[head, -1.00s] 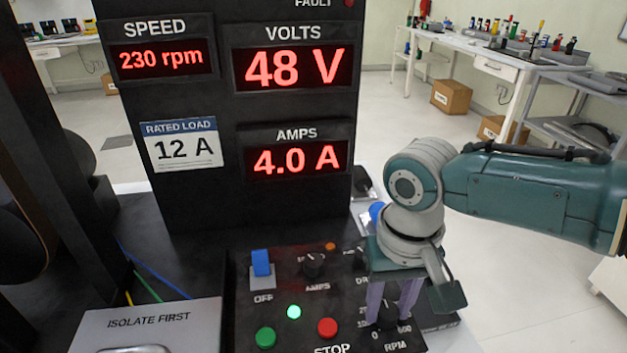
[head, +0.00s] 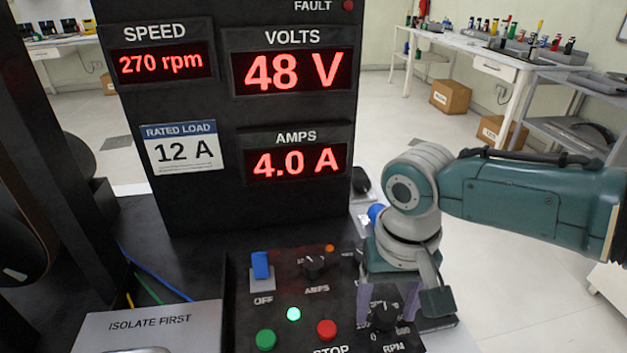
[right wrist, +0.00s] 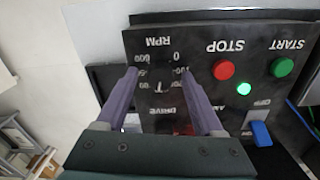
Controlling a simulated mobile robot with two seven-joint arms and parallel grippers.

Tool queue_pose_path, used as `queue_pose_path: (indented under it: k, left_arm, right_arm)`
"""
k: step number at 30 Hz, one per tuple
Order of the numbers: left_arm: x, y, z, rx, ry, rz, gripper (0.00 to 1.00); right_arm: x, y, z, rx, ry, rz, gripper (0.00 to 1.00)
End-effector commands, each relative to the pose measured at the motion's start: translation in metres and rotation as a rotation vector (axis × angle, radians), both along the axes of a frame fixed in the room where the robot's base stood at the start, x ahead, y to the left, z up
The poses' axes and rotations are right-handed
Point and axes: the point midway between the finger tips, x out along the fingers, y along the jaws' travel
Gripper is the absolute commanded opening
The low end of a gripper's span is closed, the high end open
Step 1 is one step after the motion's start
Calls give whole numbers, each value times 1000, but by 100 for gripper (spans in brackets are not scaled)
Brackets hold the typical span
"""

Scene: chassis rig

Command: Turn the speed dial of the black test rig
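The black test rig (head: 290,210) stands in front of me, its sloped control panel at the bottom of the head view. The black speed dial (head: 384,317), marked RPM, sits at the panel's lower right. My right gripper (head: 388,300) points down over it, its two purple fingers spread on either side of the dial. In the right wrist view the fingers (right wrist: 160,80) stand apart, with the dark dial area between them; contact is unclear. The speed display (head: 163,62) reads 270 rpm. My left gripper is not in view.
Near the dial are a red STOP button (head: 327,330), a green button (head: 266,339), a lit green lamp (head: 293,314), the AMPS dial (head: 314,266) and a blue OFF switch (head: 261,265).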

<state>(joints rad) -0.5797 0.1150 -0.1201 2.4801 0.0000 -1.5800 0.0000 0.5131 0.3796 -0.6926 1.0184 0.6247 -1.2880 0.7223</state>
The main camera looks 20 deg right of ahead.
Motion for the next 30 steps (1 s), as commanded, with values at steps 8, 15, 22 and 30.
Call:
queue_pose_path:
  k: [8, 15, 22, 30]
  left_arm:
    - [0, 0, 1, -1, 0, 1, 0]
    - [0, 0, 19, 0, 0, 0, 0]
    - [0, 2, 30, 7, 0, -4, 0]
    - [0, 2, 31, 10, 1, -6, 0]
  right_arm:
    - [0, 0, 2, 0, 0, 0, 71]
    - [0, 0, 41, 1, -3, 1, 71]
    - [0, 0, 83, 0, -2, 1, 71]
    - [0, 0, 100, -1, 1, 0, 71]
